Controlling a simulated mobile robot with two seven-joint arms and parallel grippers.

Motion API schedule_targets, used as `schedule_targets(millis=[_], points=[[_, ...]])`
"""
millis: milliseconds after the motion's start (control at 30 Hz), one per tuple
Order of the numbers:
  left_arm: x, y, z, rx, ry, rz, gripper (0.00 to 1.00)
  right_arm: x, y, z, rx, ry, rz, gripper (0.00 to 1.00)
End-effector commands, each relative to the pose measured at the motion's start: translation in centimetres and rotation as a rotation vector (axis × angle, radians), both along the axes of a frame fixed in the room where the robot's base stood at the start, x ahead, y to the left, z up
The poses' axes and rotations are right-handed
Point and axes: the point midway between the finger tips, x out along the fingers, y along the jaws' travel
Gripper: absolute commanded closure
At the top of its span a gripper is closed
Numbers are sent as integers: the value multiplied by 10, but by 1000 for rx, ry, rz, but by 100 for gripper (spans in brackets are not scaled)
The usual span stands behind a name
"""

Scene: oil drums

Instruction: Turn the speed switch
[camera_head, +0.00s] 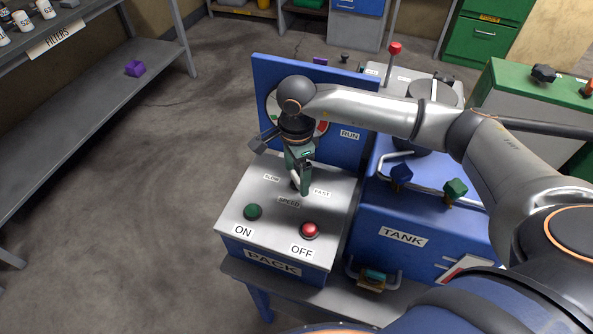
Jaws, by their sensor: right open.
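The speed switch sits on the grey sloped top of the blue control box (240,208), between the SLOW and FAST labels and above the SPEED label (289,201). My right gripper (300,186) points down over it from the far side. Its fingers hide most of the switch, so I cannot tell which way it is turned or whether they touch it. The gripper is open. My left gripper does not show.
A green ON button (253,211) and a red OFF button (310,230) lie just in front of the switch. A blue panel with a RUN gauge (268,72) stands behind. The blue tank (405,215) with two valve knobs is at the right. Open floor lies at left.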

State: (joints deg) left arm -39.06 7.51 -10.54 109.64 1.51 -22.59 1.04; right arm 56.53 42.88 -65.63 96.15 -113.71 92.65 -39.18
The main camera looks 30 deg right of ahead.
Motion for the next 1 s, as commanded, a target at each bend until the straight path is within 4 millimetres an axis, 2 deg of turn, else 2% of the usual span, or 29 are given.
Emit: schedule_targets(millis=[300, 1000], points=[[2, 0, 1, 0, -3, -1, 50, 0, 0, -3, 1, 0, 1, 14], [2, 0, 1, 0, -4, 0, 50, 0, 0, -2, 1, 0, 1, 92]])
